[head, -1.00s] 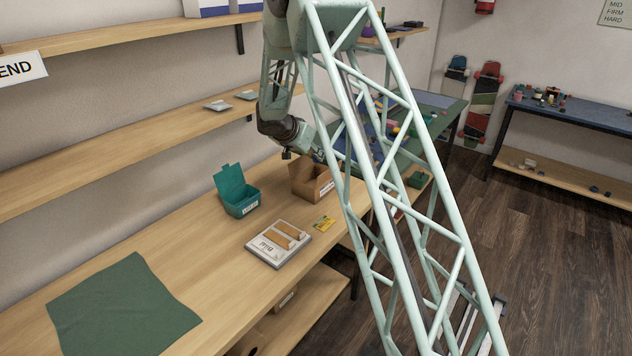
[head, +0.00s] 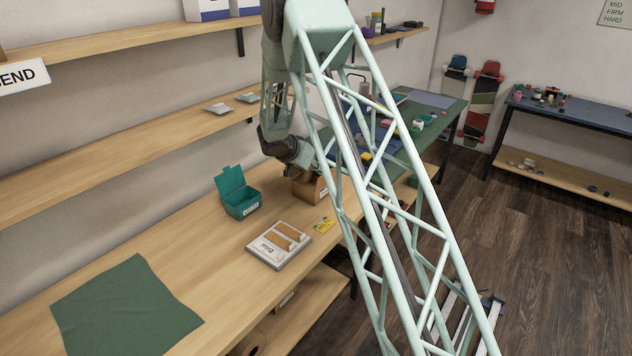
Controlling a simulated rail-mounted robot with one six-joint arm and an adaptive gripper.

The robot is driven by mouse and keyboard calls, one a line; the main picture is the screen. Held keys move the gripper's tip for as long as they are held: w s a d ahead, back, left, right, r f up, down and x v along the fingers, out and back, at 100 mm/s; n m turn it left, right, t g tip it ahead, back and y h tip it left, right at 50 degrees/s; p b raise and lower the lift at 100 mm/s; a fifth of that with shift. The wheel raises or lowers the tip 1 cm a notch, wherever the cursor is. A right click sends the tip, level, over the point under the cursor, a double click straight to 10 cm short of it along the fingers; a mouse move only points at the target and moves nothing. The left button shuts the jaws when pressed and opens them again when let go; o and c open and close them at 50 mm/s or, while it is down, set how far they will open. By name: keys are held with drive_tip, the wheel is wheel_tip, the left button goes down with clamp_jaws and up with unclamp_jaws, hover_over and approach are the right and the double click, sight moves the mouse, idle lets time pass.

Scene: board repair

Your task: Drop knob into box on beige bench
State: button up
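On the beige wooden bench (head: 165,258) stand an open cardboard box (head: 305,190) and a teal box (head: 238,193) with its lid raised. The cardboard box is to the right of the teal one and partly hidden by my arm. My gripper (head: 311,164) is at the end of my dark wrist, low over or just behind the cardboard box. Its fingers are too small and too covered to tell if they are open or shut. I cannot make out the knob, in the gripper or elsewhere.
A green cloth (head: 125,310) lies at the near left. A green-topped bench (head: 440,112) with small parts stands beyond my arm. A shelf (head: 130,135) runs along the wall.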

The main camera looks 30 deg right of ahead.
drive_tip(key=shift+f, duration=0.2)
drive_tip(key=o, duration=0.8)
drive_tip(key=shift+a+r, duration=0.1)
drive_tip(key=v, duration=1.1)
drive_tip(key=shift+s+a+r, duration=0.2)
drive_tip(key=shift+r, duration=0.05)
drive_tip(key=shift+r, duration=0.1)
idle(0.8)
